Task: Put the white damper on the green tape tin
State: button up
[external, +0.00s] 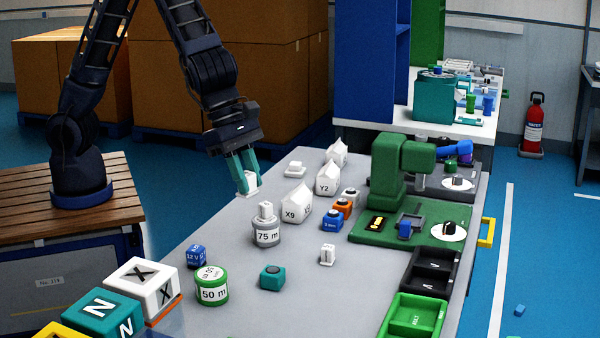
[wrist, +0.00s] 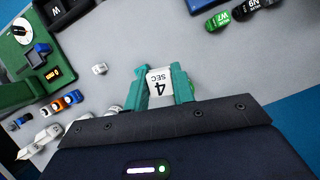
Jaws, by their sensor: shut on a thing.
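My gripper (external: 247,176) has teal fingers and is shut on a small white damper (external: 250,183), held above the table's far left part. In the wrist view the damper (wrist: 160,82) reads "4 SEC" between the fingers of my gripper (wrist: 164,86). The green tape tin (external: 212,292), marked "50 m", stands upright on the table, nearer the camera and left of my gripper. Its pale top is bare.
A grey "75 m" tin (external: 266,238) with a white piece on top stands between my gripper and the green tin. A blue block (external: 196,256) and a teal block (external: 272,277) flank the green tin. White bags (external: 296,206) and a green machine (external: 388,167) stand to the right.

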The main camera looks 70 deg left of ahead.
jog(key=m, duration=0.2)
send_over(215, 276)
jog(key=a, duration=0.1)
jog(key=shift+g, duration=0.3)
jog(key=shift+s+a+f, duration=0.15)
jog(key=shift+f, duration=4.65)
jog(key=shift+s+a+f, duration=0.1)
jog(key=shift+s+f, duration=0.05)
jog(key=shift+f, duration=4.65)
jog(key=shift+f, duration=0.1)
jog(key=o, duration=1)
jog(key=shift+c, duration=0.2)
jog(key=shift+v, duration=6.1)
